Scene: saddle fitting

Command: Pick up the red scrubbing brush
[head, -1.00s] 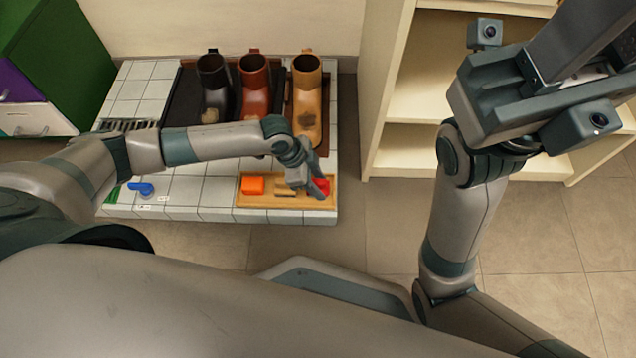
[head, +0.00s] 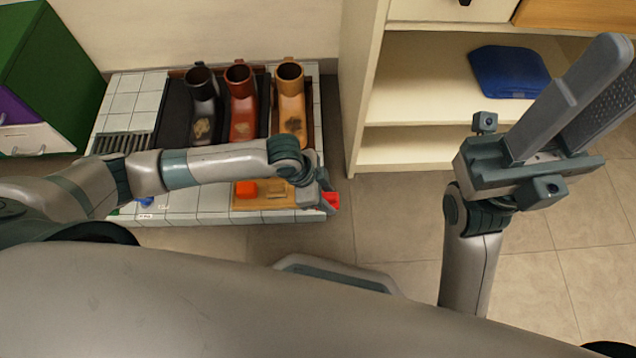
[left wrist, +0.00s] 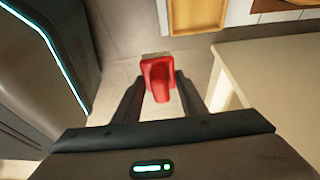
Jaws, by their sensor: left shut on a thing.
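The red scrubbing brush (head: 332,200) is between the fingers of my left gripper (head: 326,203), at the right front corner of the tiled bench. In the left wrist view the red brush (left wrist: 158,76) sits between the two fingers, with a pale bristle edge at its far end. My left gripper (left wrist: 160,98) is shut on it, and the floor shows around it. In the head view the gripper hides part of the brush. My right gripper (head: 575,110) is raised at the right, empty, with its fingers apart.
A wooden tray (head: 262,208) holds an orange block (head: 246,189) and a tan piece. Black (head: 204,98), red-brown (head: 242,108) and tan (head: 291,106) boots stand behind. A cream shelf (head: 430,110) with a blue item (head: 508,72) stands right. The floor before the bench is clear.

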